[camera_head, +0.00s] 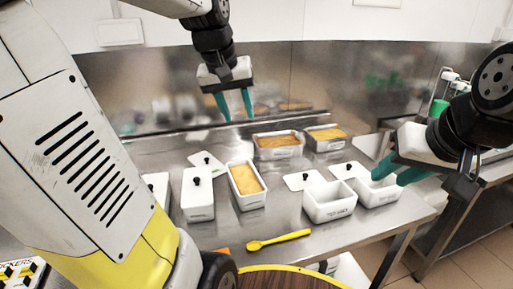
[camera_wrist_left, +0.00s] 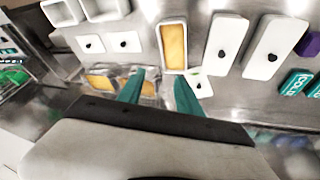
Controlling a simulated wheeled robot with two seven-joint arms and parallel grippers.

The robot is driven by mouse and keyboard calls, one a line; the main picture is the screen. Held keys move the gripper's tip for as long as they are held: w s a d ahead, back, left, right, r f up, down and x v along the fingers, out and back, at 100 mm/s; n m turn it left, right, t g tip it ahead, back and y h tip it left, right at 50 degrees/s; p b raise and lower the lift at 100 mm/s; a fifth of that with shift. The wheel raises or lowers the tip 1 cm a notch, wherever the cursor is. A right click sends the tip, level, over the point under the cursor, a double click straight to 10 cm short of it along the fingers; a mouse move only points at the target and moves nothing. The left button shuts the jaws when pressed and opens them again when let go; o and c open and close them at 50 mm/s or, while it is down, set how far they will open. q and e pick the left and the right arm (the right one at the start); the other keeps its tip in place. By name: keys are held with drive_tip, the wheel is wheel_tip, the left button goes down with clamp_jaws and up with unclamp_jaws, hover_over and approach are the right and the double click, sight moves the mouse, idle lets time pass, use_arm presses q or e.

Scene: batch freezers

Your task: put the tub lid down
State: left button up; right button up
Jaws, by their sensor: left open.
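A white tub lid (camera_head: 206,161) with a black knob lies on the steel table, behind and left of an open tub of yellow ice cream (camera_head: 247,181). My left gripper (camera_head: 234,108) is open and empty, raised above the back of the table. In the left wrist view, the lid (camera_wrist_left: 200,84) lies just beyond the right-hand fingertip of my left gripper (camera_wrist_left: 160,88). Two more knobbed lids (camera_head: 304,181) (camera_head: 348,171) lie behind the empty tubs. My right gripper (camera_head: 398,173) has its fingers apart, above the right end of the table near an empty tub; nothing shows between them.
Two empty white tubs (camera_head: 329,205) (camera_head: 378,192) stand at right. Two filled tubs (camera_head: 278,152) (camera_head: 326,144) stand at the back. Lidded tubs (camera_head: 198,203) stand at left. A yellow spoon (camera_head: 279,240) lies near the front. Bare table shows between spoon and tubs.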

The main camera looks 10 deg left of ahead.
use_arm(q)
drive_tip(key=s+d+f+m+t, duration=0.1)
drive_tip(key=s+d+f, duration=0.1)
drive_tip(key=s, duration=0.4)
drive_tip(key=s+d+f+m+h, duration=0.1)
drive_tip(key=s+d+f+m, duration=0.1)
drive_tip(key=s, duration=0.4)
drive_tip(key=shift+s+d+t, duration=0.35)
drive_tip(key=shift+d+t, duration=0.05)
drive_tip(key=shift+d, duration=0.35)
